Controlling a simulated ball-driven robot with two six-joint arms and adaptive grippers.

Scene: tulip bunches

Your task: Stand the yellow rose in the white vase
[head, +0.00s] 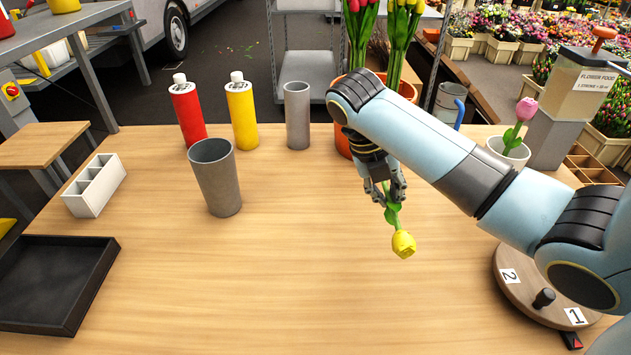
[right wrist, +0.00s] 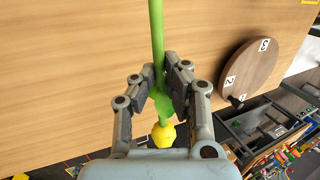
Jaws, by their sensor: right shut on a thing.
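The yellow rose (head: 403,244) has a closed, tulip-like bloom and a green stem. My right gripper (head: 388,194) is shut on its stem, above the middle of the table. In the head view the bloom hangs below the fingers, towards the near side. In the right wrist view the fingers (right wrist: 165,75) pinch the green stem, with the bloom (right wrist: 163,135) near the palm and the stem running away past the tips. The white vase (head: 493,146) stands at the back right, holding a pink tulip (head: 526,109), partly behind my right arm. My left gripper is out of view.
A grey cup (head: 217,180), a grey cylinder (head: 297,115), a red bottle (head: 187,112) and a yellow bottle (head: 242,112) stand at the back left. An orange pot (head: 343,142) of tulips is behind my arm. A numbered turntable (head: 515,288) is at right. The table's front middle is clear.

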